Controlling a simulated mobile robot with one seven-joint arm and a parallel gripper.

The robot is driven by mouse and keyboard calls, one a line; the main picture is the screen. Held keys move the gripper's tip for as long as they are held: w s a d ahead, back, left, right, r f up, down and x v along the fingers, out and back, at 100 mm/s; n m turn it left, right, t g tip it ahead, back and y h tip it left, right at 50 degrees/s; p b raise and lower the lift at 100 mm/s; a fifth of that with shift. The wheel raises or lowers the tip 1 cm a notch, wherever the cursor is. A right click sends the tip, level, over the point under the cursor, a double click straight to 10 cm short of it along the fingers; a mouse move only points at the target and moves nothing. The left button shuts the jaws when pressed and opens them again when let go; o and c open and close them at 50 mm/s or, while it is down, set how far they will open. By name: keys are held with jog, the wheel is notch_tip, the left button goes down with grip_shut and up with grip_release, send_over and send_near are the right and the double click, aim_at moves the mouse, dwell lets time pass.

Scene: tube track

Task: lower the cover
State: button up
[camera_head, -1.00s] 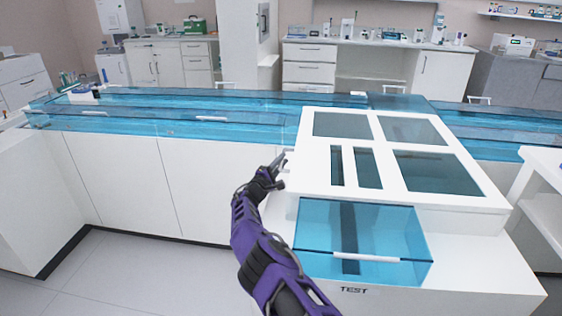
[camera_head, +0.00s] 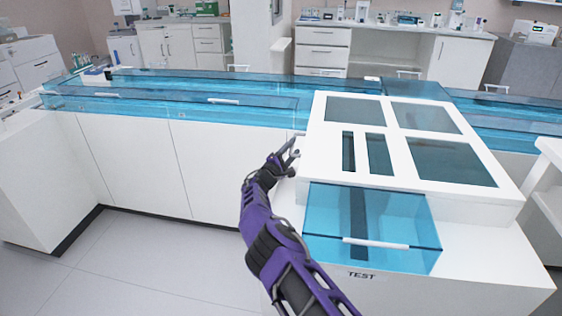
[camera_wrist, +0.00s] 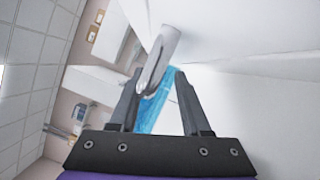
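My gripper (camera_head: 290,151) is at the left side of the white housing marked TEST. In the wrist view its two fingers (camera_wrist: 158,74) are apart, with a pale rounded bar (camera_wrist: 163,52) lying across the gap near the tips. I cannot tell whether the fingers touch it, or which part it belongs to. A clear blue cover (camera_head: 390,215) with a white handle (camera_head: 375,243) is at the front of the housing, to the right of my gripper. Long clear blue covers (camera_head: 175,107) with white handles lie along the track to the left.
The white housing (camera_head: 398,110) with dark windows stands right of my gripper. White cabinet fronts (camera_head: 140,165) run along the left below the track. Open grey floor (camera_head: 150,260) lies at the front left. A white shelf unit (camera_head: 545,175) stands at the right edge.

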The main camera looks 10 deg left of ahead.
jog(key=shift+s+a+r+p, duration=0.15)
jog(key=shift+s+a+p, duration=0.15)
jog(key=shift+s, duration=0.15)
jog(key=p+v, duration=0.3)
jog(key=v, duration=1.3)
